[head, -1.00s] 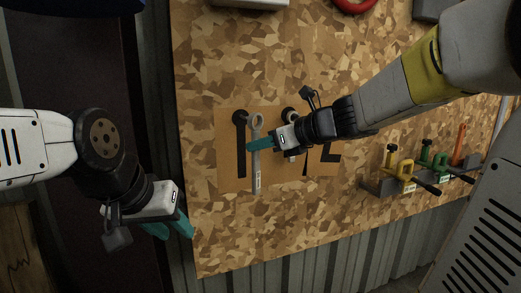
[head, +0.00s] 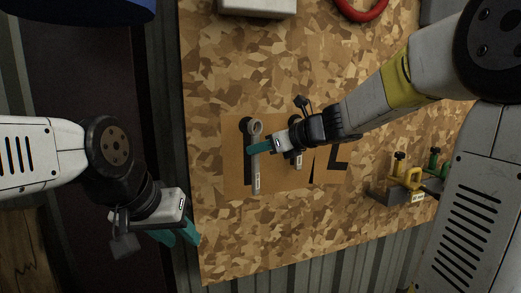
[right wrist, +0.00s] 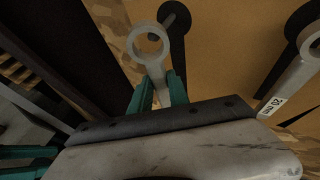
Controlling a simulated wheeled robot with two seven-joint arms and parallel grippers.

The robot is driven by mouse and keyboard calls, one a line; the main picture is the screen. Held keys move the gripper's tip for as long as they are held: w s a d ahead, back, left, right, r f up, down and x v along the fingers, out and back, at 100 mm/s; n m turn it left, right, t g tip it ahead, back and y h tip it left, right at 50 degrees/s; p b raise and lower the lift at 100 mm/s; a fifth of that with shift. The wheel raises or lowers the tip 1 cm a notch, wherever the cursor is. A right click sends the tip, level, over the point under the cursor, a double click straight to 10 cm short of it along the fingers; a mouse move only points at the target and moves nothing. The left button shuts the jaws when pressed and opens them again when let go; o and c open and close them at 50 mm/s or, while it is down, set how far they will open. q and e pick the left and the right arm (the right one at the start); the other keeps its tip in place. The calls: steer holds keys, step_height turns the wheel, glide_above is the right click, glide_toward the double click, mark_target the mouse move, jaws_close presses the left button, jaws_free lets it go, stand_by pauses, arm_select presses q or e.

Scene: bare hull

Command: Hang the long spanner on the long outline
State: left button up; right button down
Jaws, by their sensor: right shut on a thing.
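The long spanner (head: 256,174) is pale grey, with a ring at its top and a label near its lower end. My right gripper (head: 262,148) is shut on its shaft just below the ring. The spanner is upright and partly covers the long black outline (head: 247,172), sitting slightly right of it. In the right wrist view the ring (right wrist: 134,47) is beside and a little below the dark peg (right wrist: 174,17), not around it. My left gripper (head: 181,234) is empty and low at the left, its teal fingers apart.
A shorter spanner (right wrist: 297,75) hangs at a second peg, partly hidden by my right gripper in the head view. More black outlines (head: 338,158) lie to the right. A rack with clamps (head: 408,183) is at the lower right. A red ring (head: 362,10) is above.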

steer(key=shift+w+a+f, duration=0.15)
steer(key=shift+w+a, duration=0.1)
steer(key=shift+w, duration=0.45)
steer(key=shift+w+a+f, duration=0.2)
steer(key=shift+w, duration=0.5)
steer(key=shift+w+a+f, duration=0.15)
steer(key=shift+w+a, duration=0.1)
steer(key=shift+w, duration=0.45)
steer(key=c, duration=1.2)
jaws_free()
steer(key=shift+o, duration=0.2)
steer(key=shift+d, duration=0.15)
